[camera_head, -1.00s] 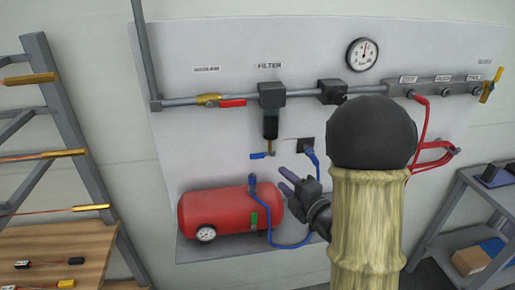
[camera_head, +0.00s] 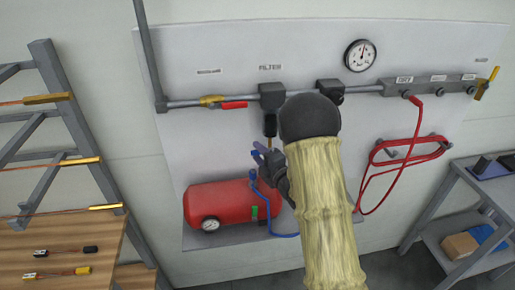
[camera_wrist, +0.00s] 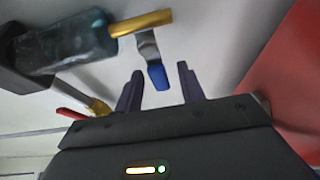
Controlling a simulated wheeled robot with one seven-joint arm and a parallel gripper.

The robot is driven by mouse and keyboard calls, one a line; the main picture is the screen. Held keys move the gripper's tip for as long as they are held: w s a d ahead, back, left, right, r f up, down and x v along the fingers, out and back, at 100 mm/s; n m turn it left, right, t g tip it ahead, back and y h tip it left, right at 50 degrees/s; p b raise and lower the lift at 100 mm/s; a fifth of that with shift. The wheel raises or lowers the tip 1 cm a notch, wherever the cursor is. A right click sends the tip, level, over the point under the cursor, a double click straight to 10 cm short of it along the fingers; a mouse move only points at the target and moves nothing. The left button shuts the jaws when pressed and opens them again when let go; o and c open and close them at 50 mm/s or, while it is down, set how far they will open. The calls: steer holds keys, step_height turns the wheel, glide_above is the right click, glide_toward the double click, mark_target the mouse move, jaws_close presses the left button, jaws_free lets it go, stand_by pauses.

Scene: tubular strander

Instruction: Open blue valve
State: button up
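The blue valve handle (camera_wrist: 157,77) hangs from a grey metal lever under a brass fitting (camera_wrist: 142,22) in the wrist view. My gripper (camera_wrist: 160,69) is open, with one finger on each side of the blue handle and visible gaps between. In the head view the small blue handle (camera_head: 256,153) shows at the fingertips of my gripper (camera_head: 262,150), below the filter (camera_head: 272,96). My own arm hides much of the area right of it.
A red tank (camera_head: 220,203) with a gauge sits below the valve, close to my gripper. A red-handled valve (camera_head: 233,105) is on the pipe above left. A coiled red hose (camera_head: 405,150) hangs at right. A rack (camera_head: 60,90) stands at left, a grey shelf (camera_head: 455,205) at right.

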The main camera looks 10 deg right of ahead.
steer(key=shift+w+a, duration=0.15)
steer(key=shift+w, duration=0.35)
steer(key=shift+s, duration=0.1)
steer(key=shift+c, duration=0.2)
jaws_close()
